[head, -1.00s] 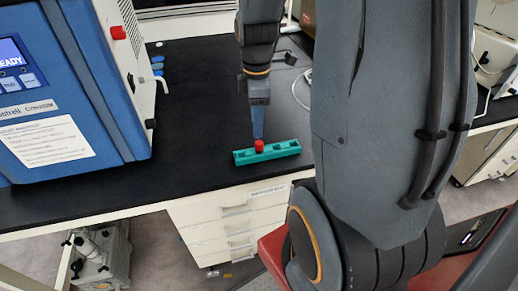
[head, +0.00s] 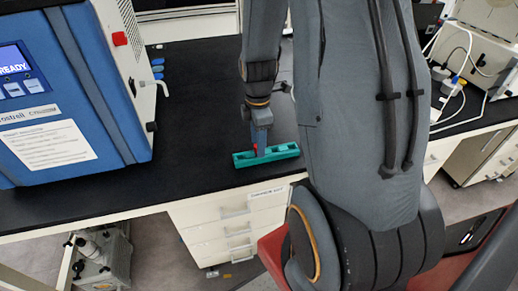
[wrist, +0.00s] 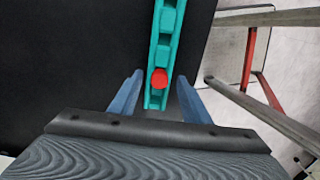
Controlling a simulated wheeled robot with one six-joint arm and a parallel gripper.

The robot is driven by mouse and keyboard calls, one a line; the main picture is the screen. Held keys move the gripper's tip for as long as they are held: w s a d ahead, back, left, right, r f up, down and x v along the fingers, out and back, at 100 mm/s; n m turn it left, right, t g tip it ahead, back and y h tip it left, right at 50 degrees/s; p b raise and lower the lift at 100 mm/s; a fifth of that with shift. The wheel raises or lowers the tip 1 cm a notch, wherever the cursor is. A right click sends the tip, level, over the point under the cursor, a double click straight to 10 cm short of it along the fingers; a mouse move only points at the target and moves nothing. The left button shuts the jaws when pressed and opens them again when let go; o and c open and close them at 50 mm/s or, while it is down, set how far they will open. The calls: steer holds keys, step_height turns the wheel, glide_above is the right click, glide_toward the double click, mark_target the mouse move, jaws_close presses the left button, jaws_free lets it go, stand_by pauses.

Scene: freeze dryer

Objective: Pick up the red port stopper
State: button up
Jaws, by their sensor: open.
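The red port stopper (wrist: 159,78) stands in the teal rack (wrist: 166,20), near one end of its row of slots in the wrist view. My gripper (wrist: 158,85) is open, with one blue finger on each side of the rack and the stopper between them. In the head view the stopper (head: 256,148) is mostly hidden by my gripper (head: 261,143), which points down over the teal rack (head: 287,152). I cannot tell whether the fingers touch the stopper or the rack; in the wrist view gaps show on both sides.
The rack lies on the black bench (head: 200,110) near its front edge. A blue freeze dryer (head: 95,90) with a red knob (head: 120,39) stands at the left. Blue items (head: 158,68) lie behind it. The bench between dryer and rack is clear.

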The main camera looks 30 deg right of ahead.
steer(key=shift+f, duration=0.25)
steer(key=shift+c, duration=0.4)
jaws_close()
steer(key=shift+r, duration=0.1)
